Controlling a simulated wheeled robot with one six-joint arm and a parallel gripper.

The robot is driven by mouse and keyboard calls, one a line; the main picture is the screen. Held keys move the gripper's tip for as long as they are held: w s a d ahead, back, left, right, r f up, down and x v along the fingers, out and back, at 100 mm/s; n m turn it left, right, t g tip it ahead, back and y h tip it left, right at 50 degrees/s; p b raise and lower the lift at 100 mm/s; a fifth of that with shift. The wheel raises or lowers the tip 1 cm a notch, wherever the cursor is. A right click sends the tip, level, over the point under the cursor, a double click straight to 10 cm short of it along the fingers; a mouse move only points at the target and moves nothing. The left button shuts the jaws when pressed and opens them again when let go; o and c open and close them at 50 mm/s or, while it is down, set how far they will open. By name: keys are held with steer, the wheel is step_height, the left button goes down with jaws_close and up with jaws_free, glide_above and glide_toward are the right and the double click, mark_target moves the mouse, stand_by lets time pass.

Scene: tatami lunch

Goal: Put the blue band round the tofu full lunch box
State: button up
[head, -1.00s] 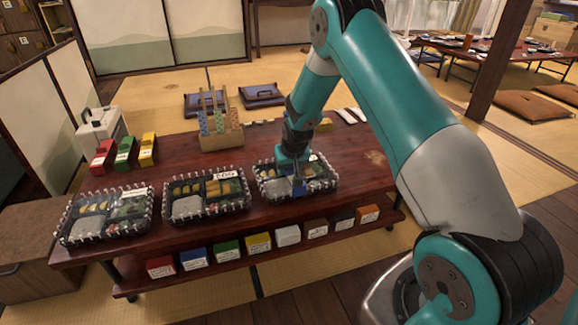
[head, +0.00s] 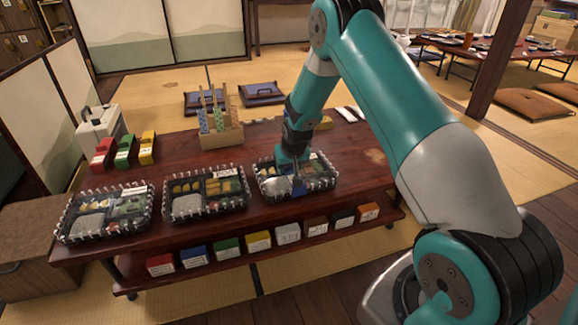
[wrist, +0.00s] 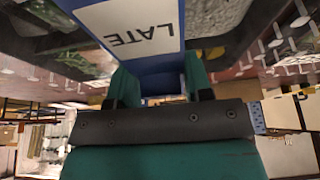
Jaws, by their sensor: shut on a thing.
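My gripper (head: 297,186) reaches down over the right lunch box (head: 266,189). In the wrist view my gripper (wrist: 160,88) is shut on a blue band (wrist: 163,82). The band carries a white label (wrist: 130,22) that reads "LATE". The band is across or just over the box; I cannot tell whether it goes round it. The box is a clear-walled tray with a spiky rim, grey rice and other food. Two similar boxes stand to its left, the middle one (head: 205,213) and the left one (head: 105,238). Their labels are too small to read, so I cannot tell the tofu box.
The boxes stand on a dark red low table (head: 170,160). Red (head: 103,153), green (head: 125,151) and yellow (head: 147,148) blocks lie at the back left. A wooden holder (head: 222,137) with patterned sticks stands behind. Several coloured boxes fill the lower shelf (head: 210,264).

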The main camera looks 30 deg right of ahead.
steer(key=shift+s+f, duration=0.15)
steer(key=shift+f, duration=0.4)
stand_by(0.4)
steer(key=o, duration=0.7)
steer(key=shift+s+f, duration=0.1)
steer(key=shift+c, duration=0.3)
steer(key=shift+o, duration=0.5)
steer(key=shift+r+p, duration=0.35)
steer(key=shift+r, duration=0.1)
steer(key=shift+o, duration=1.4)
steer(key=shift+r, duration=0.3)
steer(key=shift+w+r+p, duration=0.2)
steer(key=shift+r+p, duration=1.25)
steer(key=shift+r, duration=0.1)
steer(key=shift+r+p, duration=1.6)
steer(key=shift+r, duration=0.4)
